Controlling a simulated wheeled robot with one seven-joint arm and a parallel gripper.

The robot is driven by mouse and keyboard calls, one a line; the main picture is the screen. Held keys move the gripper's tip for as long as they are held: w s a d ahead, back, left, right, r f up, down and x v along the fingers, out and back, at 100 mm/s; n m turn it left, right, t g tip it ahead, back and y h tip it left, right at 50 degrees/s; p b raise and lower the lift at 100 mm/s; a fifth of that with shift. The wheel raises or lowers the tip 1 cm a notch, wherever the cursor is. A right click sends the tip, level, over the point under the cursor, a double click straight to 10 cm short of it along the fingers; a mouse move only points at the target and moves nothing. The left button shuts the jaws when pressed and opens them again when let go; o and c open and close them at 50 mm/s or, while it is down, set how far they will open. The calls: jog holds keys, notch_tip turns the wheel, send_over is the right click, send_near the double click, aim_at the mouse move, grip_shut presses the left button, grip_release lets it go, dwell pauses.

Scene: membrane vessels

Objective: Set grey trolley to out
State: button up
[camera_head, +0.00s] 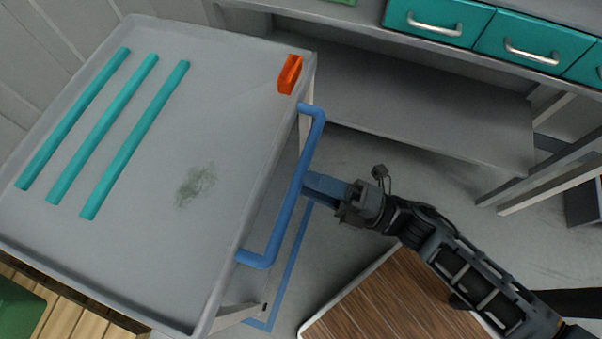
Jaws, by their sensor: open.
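The grey trolley (235,130) fills the left half of the head view. Its flat grey top has a raised rim, and a blue bar handle (290,195) sticks out from its right side. My gripper (310,186) comes in from the right and is open, with its blue fingers at the middle of the handle bar. The fingertips overlap the bar in the picture. I cannot tell whether they touch it or go around it.
Several teal strips (105,130) and an orange block (289,75) are on the trolley top. A blue line (285,285) runs on the floor below the handle. A wood-topped surface (385,305) is at the bottom. A bench with teal drawers (440,20) stands behind.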

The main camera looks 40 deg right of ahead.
jog(key=v, duration=0.4)
jog(key=shift+s+d+b, duration=0.1)
jog(key=shift+s+b, duration=0.1)
jog(key=shift+b, duration=0.1)
dwell(0.3)
